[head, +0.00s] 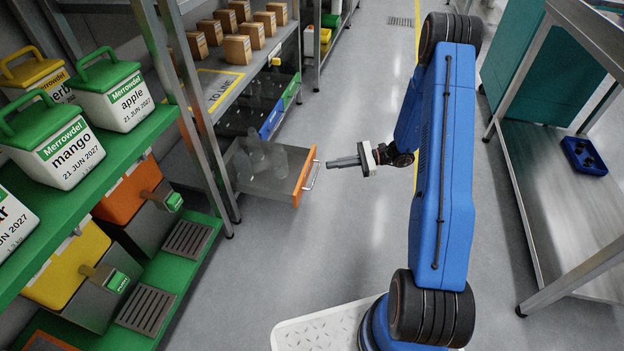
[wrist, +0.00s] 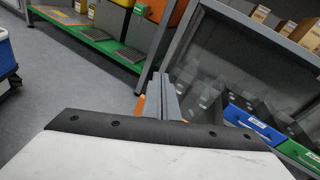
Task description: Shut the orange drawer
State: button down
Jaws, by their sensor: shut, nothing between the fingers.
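The orange drawer (head: 305,177) is pulled out from under the steel bench in the head view, its orange front facing right with a metal bar handle. Clear bottles or jars stand inside it. My gripper (head: 331,164) is shut and empty, its fingertips pointing left at the drawer front, close to the handle; I cannot tell whether they touch. In the wrist view the shut fingers (wrist: 158,85) cover most of the orange front, and only bits of orange (wrist: 140,105) show beside them.
Blue (head: 271,121) and green (head: 292,91) drawers sit farther along the same bench, which carries cardboard boxes (head: 237,49). A green shelf with labelled tubs (head: 115,97) stands at the left. A steel table (head: 560,190) stands at the right. The floor (head: 345,230) between is clear.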

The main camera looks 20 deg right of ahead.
aim_at(249, 165)
jog(key=w+d+f+m+t, duration=0.1)
jog(key=d+f+m+t, duration=0.2)
jog(key=f, duration=0.5)
jog(key=w+d+f+m+t, duration=0.2)
jog(key=d+f+m+t, duration=0.15)
jog(key=f, duration=0.45)
jog(key=x, duration=1.4)
jog(key=shift+s+a+f, duration=0.25)
jog(key=shift+a+f, duration=0.1)
jog(key=shift+a, duration=0.1)
jog(key=x, duration=1.8)
jog(key=f+x, duration=0.1)
jog(key=x, duration=0.9)
jog(key=shift+f, duration=0.15)
jog(key=shift+w+a, duration=0.3)
jog(key=shift+a, duration=0.15)
jog(key=shift+w+a, duration=0.1)
jog(key=shift+a, duration=0.05)
jog(key=shift+w+a+r, duration=0.1)
jog(key=shift+a+r, duration=0.05)
jog(key=shift+r, duration=0.05)
